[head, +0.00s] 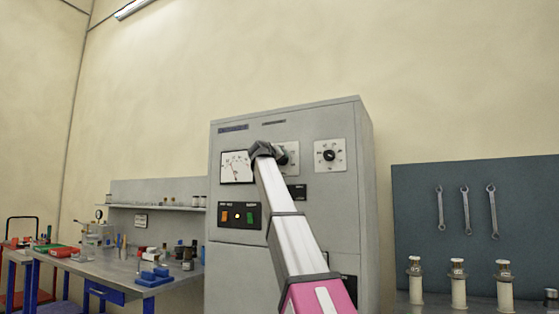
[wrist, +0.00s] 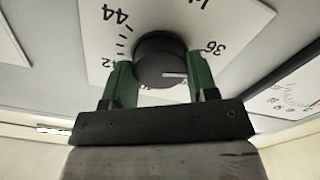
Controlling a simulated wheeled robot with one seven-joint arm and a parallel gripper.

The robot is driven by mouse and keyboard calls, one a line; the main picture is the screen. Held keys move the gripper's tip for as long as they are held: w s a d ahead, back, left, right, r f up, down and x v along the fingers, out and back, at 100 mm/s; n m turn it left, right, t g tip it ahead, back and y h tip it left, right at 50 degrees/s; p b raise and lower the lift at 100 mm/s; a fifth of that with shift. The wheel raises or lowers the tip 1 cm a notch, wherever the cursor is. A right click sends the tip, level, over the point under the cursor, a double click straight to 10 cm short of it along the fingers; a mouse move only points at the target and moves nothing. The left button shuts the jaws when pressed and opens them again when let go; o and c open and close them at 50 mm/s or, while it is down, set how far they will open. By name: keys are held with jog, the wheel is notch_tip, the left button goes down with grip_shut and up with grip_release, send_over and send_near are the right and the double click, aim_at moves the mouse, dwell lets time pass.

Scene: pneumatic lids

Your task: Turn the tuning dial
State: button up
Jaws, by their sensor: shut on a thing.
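The tuning dial (wrist: 158,58) is a round black knob with a white pointer line, on a white scale plate (wrist: 98,27) marked with numbers such as 36, 42 and 44. In the wrist view the pointer line points to the right. My gripper (wrist: 160,74) has its two green fingers on either side of the knob and is shut on it. In the head view my gripper (head: 281,156) is at the upper middle of the grey cabinet (head: 230,270), and my arm hides most of this dial and part of its plate.
A second black dial (head: 329,155) on a white plate sits to the right. A needle meter (head: 236,167) and a black button panel (head: 239,216) are at the left. A workbench (head: 120,265) stands left of the cabinet, and a wrench board (head: 480,220) is to its right.

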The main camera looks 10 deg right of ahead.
jog(key=m, duration=1)
jog(key=shift+m, duration=0.3)
dwell(0.4)
jog(key=o, duration=0.9)
jog(key=v, duration=1.1)
